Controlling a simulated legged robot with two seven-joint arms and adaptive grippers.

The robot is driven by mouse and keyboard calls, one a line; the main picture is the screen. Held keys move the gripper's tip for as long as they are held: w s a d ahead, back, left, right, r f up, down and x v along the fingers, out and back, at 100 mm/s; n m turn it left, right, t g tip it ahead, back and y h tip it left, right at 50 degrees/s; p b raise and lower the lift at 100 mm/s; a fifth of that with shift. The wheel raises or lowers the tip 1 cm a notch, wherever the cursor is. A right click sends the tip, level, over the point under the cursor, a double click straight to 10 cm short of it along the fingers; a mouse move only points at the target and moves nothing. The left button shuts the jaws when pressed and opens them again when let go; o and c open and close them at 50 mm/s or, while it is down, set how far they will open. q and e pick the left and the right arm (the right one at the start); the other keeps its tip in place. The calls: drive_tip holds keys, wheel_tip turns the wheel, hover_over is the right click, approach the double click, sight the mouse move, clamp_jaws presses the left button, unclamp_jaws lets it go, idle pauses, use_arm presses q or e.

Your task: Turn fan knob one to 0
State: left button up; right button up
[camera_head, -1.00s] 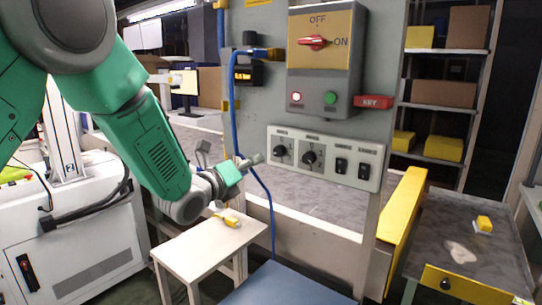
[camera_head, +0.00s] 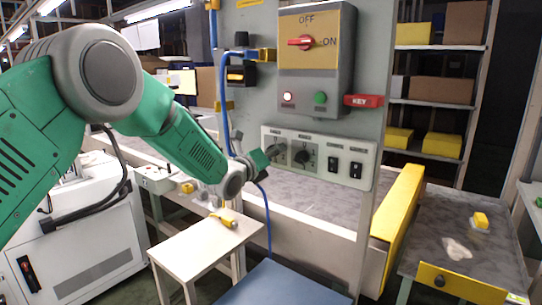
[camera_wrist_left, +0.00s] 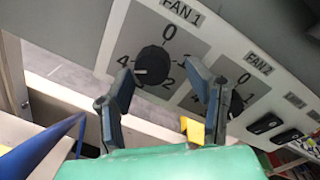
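The fan 1 knob (camera_wrist_left: 153,63) is a black round knob under the label FAN 1, with 0 above it and 4 and 2 around it. Its pale mark sits at its lower left, away from 0. My left gripper (camera_wrist_left: 163,72) is open, its two fingers on either side of the knob, the left one closer. I cannot tell whether a finger touches it. In the head view my left gripper (camera_head: 264,157) is at the left end of the white switch panel (camera_head: 320,173) and partly hides the fan 1 knob. My right gripper is not in view.
The fan 2 knob (camera_head: 302,156) and two black rocker switches (camera_head: 344,167) are right of fan 1. Above is a red rotary switch (camera_head: 307,42) on a grey box. A blue cable (camera_head: 225,110) hangs left of the panel. A white table (camera_head: 205,240) stands below.

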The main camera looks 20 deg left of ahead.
use_arm(q)
drive_tip(key=shift+d, duration=0.1)
drive_tip(key=c, duration=0.7)
drive_tip(key=shift+w, duration=0.1)
clamp_jaws()
drive_tip(key=shift+a+r, duration=0.15)
drive_tip(key=shift+a, duration=0.45)
drive_tip(key=shift+n, duration=0.3)
